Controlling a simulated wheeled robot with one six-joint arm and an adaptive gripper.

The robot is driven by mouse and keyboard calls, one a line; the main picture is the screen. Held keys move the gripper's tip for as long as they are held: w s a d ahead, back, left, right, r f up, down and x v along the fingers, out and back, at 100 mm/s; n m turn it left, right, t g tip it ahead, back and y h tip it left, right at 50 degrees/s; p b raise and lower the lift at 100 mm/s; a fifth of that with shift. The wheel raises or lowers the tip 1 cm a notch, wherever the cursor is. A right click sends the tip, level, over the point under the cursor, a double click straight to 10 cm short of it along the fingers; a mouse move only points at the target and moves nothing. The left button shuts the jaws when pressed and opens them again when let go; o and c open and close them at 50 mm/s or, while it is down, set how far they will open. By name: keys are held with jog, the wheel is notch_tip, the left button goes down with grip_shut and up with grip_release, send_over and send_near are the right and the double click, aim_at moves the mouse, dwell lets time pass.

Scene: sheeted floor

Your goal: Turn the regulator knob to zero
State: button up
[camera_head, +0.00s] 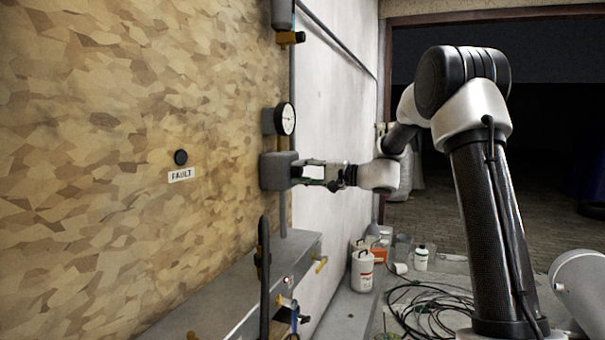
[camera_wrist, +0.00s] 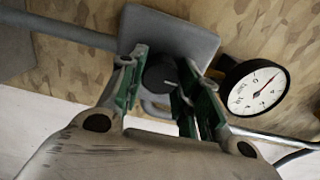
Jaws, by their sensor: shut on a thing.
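The regulator is a grey box (camera_head: 274,171) on the wall, below a round pressure gauge (camera_head: 287,119). In the wrist view its grey body (camera_wrist: 190,35) is behind the fingers, and the black regulator knob (camera_wrist: 159,77) shows between them. My gripper (camera_head: 306,172) reaches the regulator's front from the right. In the wrist view my gripper (camera_wrist: 163,72) has its green-padded fingers on either side of the knob, shut on it. The gauge's white dial (camera_wrist: 257,92) is right of the fingers, its dark-red needle pointing up and right. The knob's markings are too small to read.
A black round fitting (camera_head: 180,157) sits above a FAULT label (camera_head: 181,175) on the patterned wall. A yellow-handled valve (camera_head: 291,38) is above the gauge. A grey ledge (camera_head: 235,290) with yellow handles runs below.

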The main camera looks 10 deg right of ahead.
jog(key=shift+f, duration=0.1)
jog(key=o, duration=1)
jog(key=v, duration=1.2)
